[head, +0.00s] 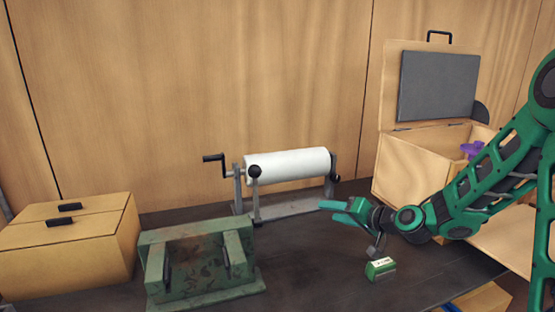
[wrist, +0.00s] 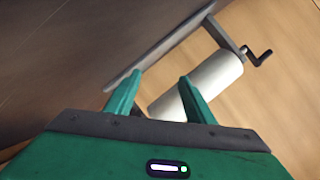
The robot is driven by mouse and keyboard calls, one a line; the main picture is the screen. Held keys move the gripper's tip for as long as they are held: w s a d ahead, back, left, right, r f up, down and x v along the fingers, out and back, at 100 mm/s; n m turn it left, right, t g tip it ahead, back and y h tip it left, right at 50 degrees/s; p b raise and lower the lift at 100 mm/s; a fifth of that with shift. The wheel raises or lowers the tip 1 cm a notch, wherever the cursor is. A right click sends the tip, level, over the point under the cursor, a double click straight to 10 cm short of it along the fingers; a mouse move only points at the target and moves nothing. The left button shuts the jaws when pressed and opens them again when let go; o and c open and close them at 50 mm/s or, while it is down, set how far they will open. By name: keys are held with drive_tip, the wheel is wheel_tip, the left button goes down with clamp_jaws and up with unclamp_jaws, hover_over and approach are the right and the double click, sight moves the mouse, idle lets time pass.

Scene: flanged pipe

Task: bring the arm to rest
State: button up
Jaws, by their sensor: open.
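My green arm (head: 475,195) reaches in from the right side of the head view. My gripper (head: 335,210) is over the right part of the dark table, pointing left, in front of the white roll. In the wrist view my gripper (wrist: 158,92) shows two green fingers apart with nothing between them in its grasp. The white roll (wrist: 205,85) with its crank shows beyond the fingertips, apart from them as far as I can see. No flanged pipe can be made out in either view.
The white roll (head: 290,164) sits on a crank stand at the back. A worn green metal block (head: 200,262) stands front centre-left, a wooden box (head: 70,250) at left. A small green item (head: 380,269) lies below my wrist. An open-lidded wooden box (head: 405,165) holds something purple (head: 471,150).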

drive_tip(key=s+n+g+h, duration=0.1)
drive_tip(key=s, duration=0.2)
drive_tip(key=s+d+n+g+h, duration=0.1)
drive_tip(key=s, duration=0.2)
drive_tip(key=s+n+g+h, duration=0.1)
drive_tip(key=s, duration=0.2)
drive_tip(key=shift+s+d+n+g, duration=0.15)
drive_tip(key=shift+s+n+g, duration=0.05)
drive_tip(key=shift+n+g, duration=0.1)
drive_tip(key=s+d+m+g+h, duration=0.1)
drive_tip(key=s+d+m+g, duration=0.1)
drive_tip(key=s+d, duration=0.5)
drive_tip(key=s+d+r+m+g+h, duration=0.1)
drive_tip(key=s+d, duration=0.6)
drive_tip(key=s, duration=0.8)
drive_tip(key=s+d+m+g+h, duration=0.2)
drive_tip(key=s+d, duration=0.5)
drive_tip(key=s, duration=0.5)
drive_tip(key=m+g, duration=0.1)
drive_tip(key=g, duration=0.1)
drive_tip(key=shift+d+r+m+g+h, duration=0.3)
drive_tip(key=shift+r+m+g+h, duration=0.05)
drive_tip(key=shift+m+g+h, duration=0.05)
